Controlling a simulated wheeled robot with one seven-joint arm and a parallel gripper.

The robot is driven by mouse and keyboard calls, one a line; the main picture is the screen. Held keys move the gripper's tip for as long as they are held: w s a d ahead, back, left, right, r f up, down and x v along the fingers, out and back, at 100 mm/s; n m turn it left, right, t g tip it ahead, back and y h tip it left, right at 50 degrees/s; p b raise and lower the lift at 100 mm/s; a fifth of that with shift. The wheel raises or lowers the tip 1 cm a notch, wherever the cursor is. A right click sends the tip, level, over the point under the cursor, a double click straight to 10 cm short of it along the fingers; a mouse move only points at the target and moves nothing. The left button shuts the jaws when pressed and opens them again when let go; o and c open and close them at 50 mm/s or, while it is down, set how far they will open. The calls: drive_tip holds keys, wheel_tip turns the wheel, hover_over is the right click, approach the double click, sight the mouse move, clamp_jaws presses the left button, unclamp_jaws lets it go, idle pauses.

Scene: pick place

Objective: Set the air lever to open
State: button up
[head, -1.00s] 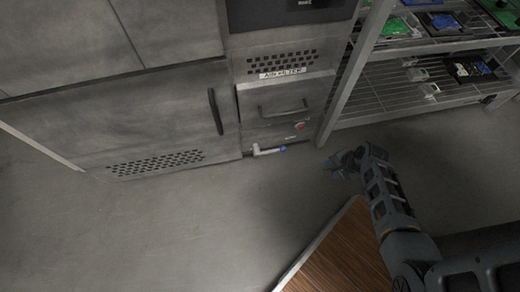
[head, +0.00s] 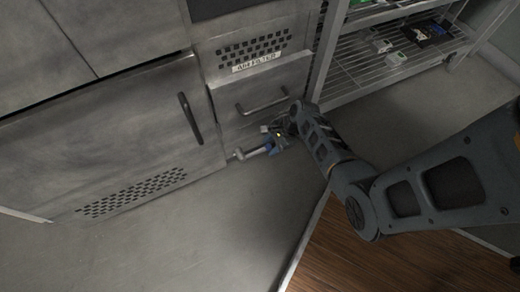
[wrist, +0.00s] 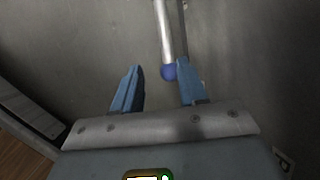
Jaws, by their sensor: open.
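The air lever (head: 254,152) is a pale rod low at the foot of the cabinet, below the drawer, lying roughly level in the head view. In the wrist view the lever (wrist: 163,30) runs down from the top edge and ends in a blue ball tip (wrist: 168,72). My gripper (wrist: 160,66) is open, with two blue fingers. The ball tip shows between the fingers, closer to the right one; I cannot tell whether they touch. In the head view my gripper (head: 272,147) is at the lever's right end and hides the tip.
A drawer front with a handle (head: 262,102) is just above the lever, under a vented panel labelled "AIR FILTER" (head: 256,62). A wire shelf rack (head: 385,65) stands right of it. A wood-topped surface (head: 345,250) is in front. The floor at left is clear.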

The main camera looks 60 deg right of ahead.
sight(258, 151)
drive_tip(key=w, duration=0.1)
drive_tip(key=w+a+f+b, duration=0.1)
drive_tip(key=w, duration=0.1)
drive_tip(key=shift+a+f+b, duration=0.3)
drive_tip(key=shift+a+f, duration=0.05)
drive_tip(key=shift+w+a+f, duration=0.15)
drive_tip(key=shift+f, duration=0.4)
clamp_jaws()
drive_tip(key=shift+r, duration=0.1)
